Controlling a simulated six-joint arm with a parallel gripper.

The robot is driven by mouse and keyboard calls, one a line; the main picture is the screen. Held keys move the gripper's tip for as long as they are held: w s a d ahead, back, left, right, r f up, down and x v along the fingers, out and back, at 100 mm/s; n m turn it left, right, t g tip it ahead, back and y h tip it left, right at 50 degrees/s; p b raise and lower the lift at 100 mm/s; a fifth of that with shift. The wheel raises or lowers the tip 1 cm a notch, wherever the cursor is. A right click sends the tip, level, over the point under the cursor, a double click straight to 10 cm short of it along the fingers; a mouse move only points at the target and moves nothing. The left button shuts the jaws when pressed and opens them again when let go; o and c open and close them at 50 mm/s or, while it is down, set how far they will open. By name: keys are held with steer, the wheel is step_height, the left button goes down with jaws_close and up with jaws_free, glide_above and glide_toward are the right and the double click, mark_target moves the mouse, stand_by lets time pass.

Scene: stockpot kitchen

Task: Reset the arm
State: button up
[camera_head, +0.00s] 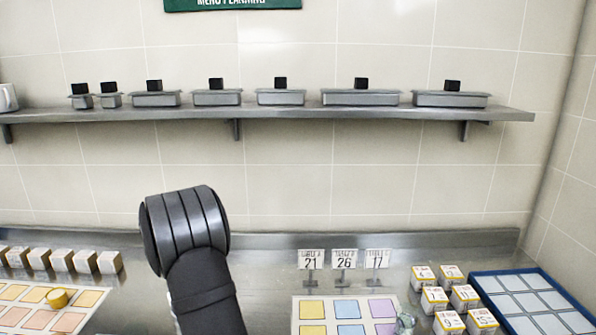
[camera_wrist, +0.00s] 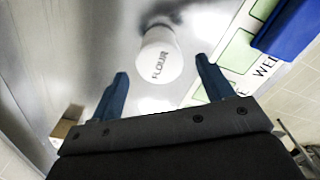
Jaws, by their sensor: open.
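My gripper (camera_wrist: 162,70) shows in the wrist view with its two blue fingers spread wide apart and nothing held between them. A white container marked FLOUR (camera_wrist: 160,60) stands on the steel counter (camera_wrist: 90,35), in line with the gap between the fingers. It looks apart from both fingers, though its exact distance is hard to tell. In the head view my dark arm rises in front of the counter at the left of centre. My gripper itself is not visible in that view.
In the head view, a shelf (camera_head: 300,112) with lidded steel pans runs along the wall. Number signs 21, 26 and 17 (camera_head: 343,259) stand on the counter. Several labelled boxes (camera_head: 448,322) are by a blue tray (camera_head: 480,284) at right. Plain boxes (camera_head: 84,261) line the left.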

step_height(320, 180, down, 7)
steer(key=shift+f, duration=0.1)
step_height(320, 180, up, 4)
steer(key=shift+f, duration=0.1)
steer(key=d+r, duration=0.7)
steer(key=d, duration=0.5)
steer(key=w+a+m, duration=0.3)
steer(key=a+m, duration=0.2)
steer(key=a, duration=1.5)
steer(key=s+a+f, duration=0.1)
steer(key=a+f, duration=0.1)
steer(key=a, duration=0.1)
steer(key=s+a+f, duration=0.1)
steer(key=a+f, duration=0.1)
steer(key=a, duration=0.2)
steer(key=a+f, duration=0.3)
steer(key=a, duration=0.1)
steer(key=shift+s+a, duration=0.15)
steer(key=shift+s, duration=0.25)
steer(key=shift+s+a+f, duration=0.1)
steer(key=shift+a+f, duration=0.25)
steer(key=shift+a, duration=0.05)
